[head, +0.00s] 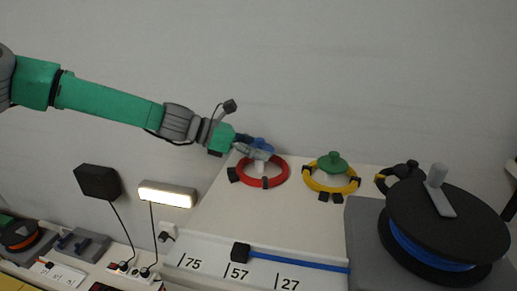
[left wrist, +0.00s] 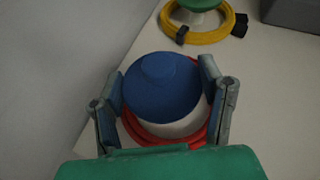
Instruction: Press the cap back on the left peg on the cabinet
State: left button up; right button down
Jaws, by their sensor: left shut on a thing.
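The blue cap (left wrist: 162,88) is between the fingers of my left gripper (left wrist: 168,95), which is shut on it. In the left wrist view the cap sits over the pale left peg (left wrist: 178,127); I cannot tell whether it is fully seated. In the head view the blue cap (head: 262,145) and my left gripper (head: 256,150) are at the top of the left peg (head: 261,166). A red cable coil (head: 284,178) lies around this peg on the white cabinet (head: 225,215). My right gripper is not in view.
A yellow coil (head: 340,189) lies around a peg with a green cap (head: 328,161) to the right. A black-capped peg (head: 406,168) stands further right. A large black reel (head: 440,228) with blue cable blocks the front right. A lit lamp (head: 167,194) is left of the cabinet.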

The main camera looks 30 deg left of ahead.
pick_arm(q)
jog(key=shift+f+b, duration=0.5)
jog(key=shift+f, duration=0.3)
jog(key=o, duration=1.3)
jog(key=shift+o, duration=0.2)
jog(key=shift+r, duration=0.15)
jog(key=shift+r+p, duration=3.45)
jog(key=shift+p, duration=0.4)
jog(key=shift+f, duration=0.1)
jog(key=shift+c, duration=0.5)
grip_shut()
